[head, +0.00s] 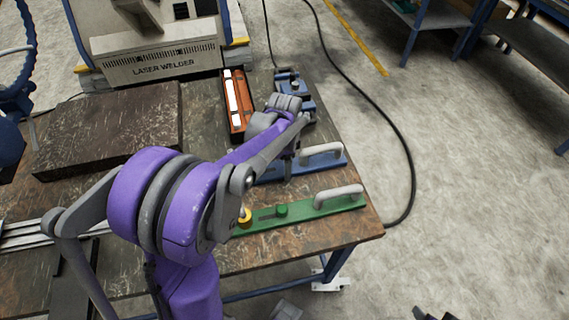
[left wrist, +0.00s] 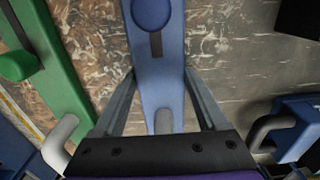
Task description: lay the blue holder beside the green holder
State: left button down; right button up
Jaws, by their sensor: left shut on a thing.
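The green holder (head: 290,212) lies along the near right part of the table, its pale handle at the right end. The blue holder (head: 328,164) is just behind it, roughly parallel, with a gap between them. My left gripper (head: 287,152) is above the blue holder. In the left wrist view its fingers (left wrist: 160,78) are shut on the blue holder (left wrist: 157,72), one on each side. The green holder (left wrist: 55,75) shows to the left there. I cannot tell whether the blue holder touches the table. My arm hides the left ends of both holders in the head view.
An orange-brown holder (head: 236,105) and another blue fixture (head: 290,84) stand farther back. A dark slab (head: 110,125) lies at the left, and a laser welder (head: 155,50) is behind. The table's right edge is close to the handles. A dark shape at the bottom edge is unclear.

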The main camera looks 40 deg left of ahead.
pick_arm(q)
grip_release()
jog(key=shift+r, duration=0.2)
notch_tip(320, 180, up, 12)
jog(key=p, duration=0.1)
jog(key=shift+f, duration=0.1)
